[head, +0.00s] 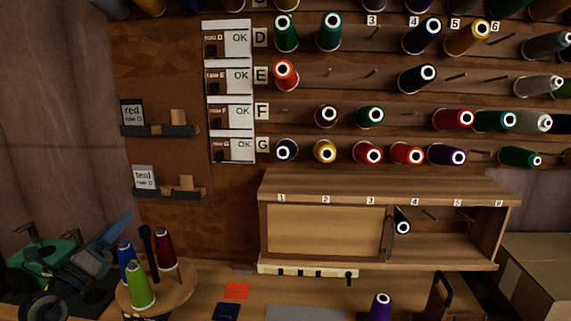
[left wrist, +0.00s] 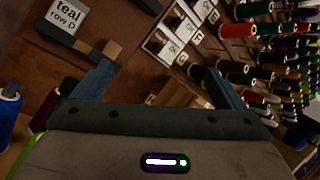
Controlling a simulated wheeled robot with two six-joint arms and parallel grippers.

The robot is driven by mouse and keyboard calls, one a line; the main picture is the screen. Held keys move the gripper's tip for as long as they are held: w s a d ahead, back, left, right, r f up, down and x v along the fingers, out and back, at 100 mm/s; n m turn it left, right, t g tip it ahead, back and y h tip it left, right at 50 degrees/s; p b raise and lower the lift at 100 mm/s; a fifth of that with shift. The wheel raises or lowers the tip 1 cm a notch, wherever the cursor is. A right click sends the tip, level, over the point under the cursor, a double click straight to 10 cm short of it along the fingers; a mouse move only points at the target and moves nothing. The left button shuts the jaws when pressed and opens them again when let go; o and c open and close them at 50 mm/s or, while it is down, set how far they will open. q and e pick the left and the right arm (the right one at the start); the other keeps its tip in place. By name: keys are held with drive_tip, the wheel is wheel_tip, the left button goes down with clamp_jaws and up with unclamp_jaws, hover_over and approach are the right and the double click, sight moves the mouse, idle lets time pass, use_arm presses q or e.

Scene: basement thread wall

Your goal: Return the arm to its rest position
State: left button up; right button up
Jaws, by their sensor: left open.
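My left gripper (head: 112,231) is at the lower left of the head view, just left of and behind the round spool stand. Its blue fingers also show in the left wrist view (left wrist: 155,72), spread apart with nothing between them. Beyond the open fingers, the wrist view shows the brown wall board and the "teal row D" card (left wrist: 68,18). My right gripper is in neither view.
The round wooden stand (head: 183,283) holds blue, green and dark red spools close to my left gripper. Small card shelves (head: 160,131) jut from the wall above. A wooden cabinet (head: 325,231) with a sliding panel stands right, below rows of spools. A cardboard box (head: 540,270) is far right.

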use_arm(q)
drive_tip(key=s+a+f+n+g+y, duration=0.1)
drive_tip(key=s+f+n+g+y, duration=0.3)
drive_tip(key=s+f+n+y, duration=0.85)
drive_tip(key=s+a+f+n+g+y, duration=0.1)
drive_tip(key=s+f+n+g+y, duration=0.35)
drive_tip(key=f+n, duration=0.9)
drive_tip(key=s+d+f+n+g+h, duration=0.3)
drive_tip(key=s+d+f+g+h, duration=0.25)
drive_tip(key=s, duration=0.45)
drive_tip(key=s+d+f+n+g+h, duration=0.3)
drive_tip(key=s+d+f+g+h, duration=0.15)
drive_tip(key=s+d, duration=0.35)
drive_tip(key=s+a+f, duration=0.1)
drive_tip(key=a+f, duration=0.1)
drive_tip(key=f, duration=1.3)
drive_tip(key=s+a+f, duration=0.1)
drive_tip(key=a+f, duration=0.1)
drive_tip(key=f, duration=1.2)
drive_tip(key=s+f+g, duration=0.1)
drive_tip(key=s+f, duration=1.6)
drive_tip(key=f, duration=0.2)
drive_tip(key=shift+s+a+f+y, duration=0.15)
drive_tip(key=shift+s+a+y, duration=0.15)
drive_tip(key=shift+a, duration=0.05)
